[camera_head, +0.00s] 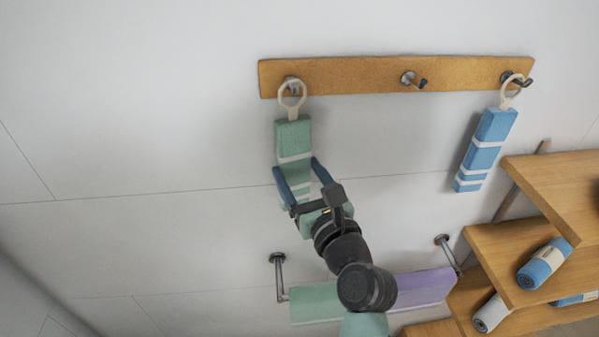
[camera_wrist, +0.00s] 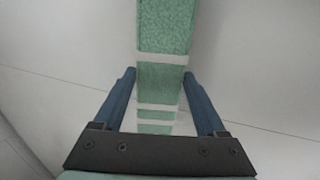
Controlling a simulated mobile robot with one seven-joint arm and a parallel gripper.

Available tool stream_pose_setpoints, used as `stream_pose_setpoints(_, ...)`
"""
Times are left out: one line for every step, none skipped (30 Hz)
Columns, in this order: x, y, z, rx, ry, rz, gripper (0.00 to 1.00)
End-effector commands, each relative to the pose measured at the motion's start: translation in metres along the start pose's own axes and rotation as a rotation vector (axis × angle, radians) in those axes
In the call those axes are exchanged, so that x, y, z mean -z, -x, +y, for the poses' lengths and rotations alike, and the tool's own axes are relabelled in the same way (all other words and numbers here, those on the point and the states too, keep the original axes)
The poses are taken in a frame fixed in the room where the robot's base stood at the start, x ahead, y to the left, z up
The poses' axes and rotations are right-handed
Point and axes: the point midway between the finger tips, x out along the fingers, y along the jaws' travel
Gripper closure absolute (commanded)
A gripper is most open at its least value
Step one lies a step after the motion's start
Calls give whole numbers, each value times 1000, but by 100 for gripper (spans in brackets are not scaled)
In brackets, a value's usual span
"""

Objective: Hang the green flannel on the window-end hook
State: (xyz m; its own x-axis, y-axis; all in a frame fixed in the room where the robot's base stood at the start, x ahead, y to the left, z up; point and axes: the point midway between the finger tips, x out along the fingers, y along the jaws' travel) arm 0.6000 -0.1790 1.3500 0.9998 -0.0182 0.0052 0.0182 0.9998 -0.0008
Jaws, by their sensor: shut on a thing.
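The green flannel (camera_head: 294,141), with pale stripes and a cream ring (camera_head: 292,94) at its top, hangs down below the left end of a wooden hook rail. Its ring overlaps the left hook (camera_head: 292,82); I cannot tell whether it rests on the hook or is just in front of it. My gripper (camera_head: 302,172) has its blue fingers on both sides of the flannel's lower part and is shut on it. In the wrist view the green flannel (camera_wrist: 168,25) runs between the fingers of my gripper (camera_wrist: 159,74). No window is in view.
The wooden rail (camera_head: 350,76) has an empty middle hook (camera_head: 413,80). A blue flannel (camera_head: 487,148) hangs at the right hook (camera_head: 515,79). Below are a wall bar with a green towel (camera_head: 315,304) and a purple towel (camera_head: 425,286), and wooden shelves (camera_head: 500,245) with rolled towels at right.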

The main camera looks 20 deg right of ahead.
Motion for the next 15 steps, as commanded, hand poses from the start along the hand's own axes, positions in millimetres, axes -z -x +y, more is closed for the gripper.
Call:
stream_pose_setpoints(3, 0, 0, 0, -1, 6, 81)
stream_pose_setpoints(3, 0, 0, 0, -1, 7, 81)
stream_pose_setpoints(3, 0, 0, 0, -1, 7, 81)
stream_pose_setpoints(4, 0, 0, 0, -1, 7, 81)
stream_pose_setpoints(4, 0, 0, 0, -2, 7, 81)
stream_pose_setpoints(4, 0, 0, 0, -2, 8, 81)
stream_pose_setpoints(4, 0, 0, 0, -2, 8, 81)
stream_pose_setpoints(4, 0, 0, 0, -2, 8, 81)
stream_pose_setpoints(4, 0, 0, 0, -2, 9, 24)
stream_pose_setpoints(4, 0, 0, 0, -2, 9, 19)
stream_pose_setpoints(4, 0, 0, 0, -2, 9, 14)
stream_pose_setpoints(4, 0, 0, 0, -2, 8, 6)
stream_pose_setpoints(4, 0, 0, 0, -1, 8, 1)
stream_pose_setpoints(4, 0, 0, 0, -1, 7, 0)
stream_pose_setpoints(3, 0, 0, 0, -1, 6, 0)
